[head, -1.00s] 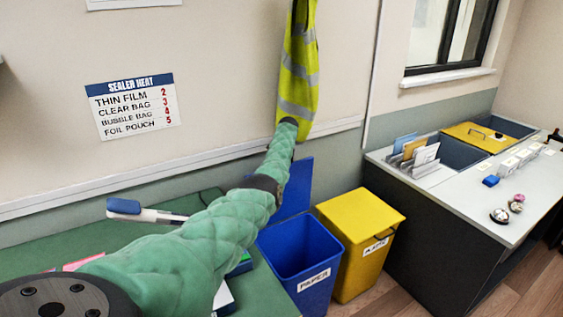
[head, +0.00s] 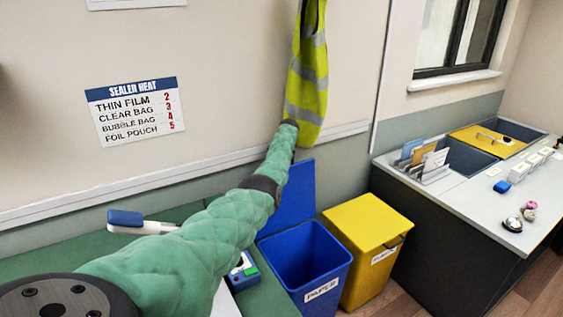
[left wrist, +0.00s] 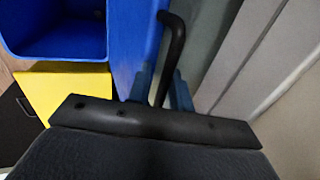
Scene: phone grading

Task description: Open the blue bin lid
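The blue bin (head: 322,268) stands on the floor, and its mouth is uncovered. Its blue lid (head: 303,192) stands upright behind the mouth, near the wall. My left arm reaches across the head view towards the lid and hides part of it; the gripper itself is hidden there. In the left wrist view the lid (left wrist: 135,35) is a blue panel beside the bin (left wrist: 55,30). A black handle bar (left wrist: 173,50) runs down between the fingers of my left gripper (left wrist: 162,88). I cannot tell whether the fingers press on it. My right gripper is not in view.
A yellow bin (head: 367,225) with its lid down stands right of the blue bin. A hi-vis vest (head: 309,75) hangs on the wall above the lid. A green table (head: 190,212) is at left, a grey-topped desk (head: 460,200) at right.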

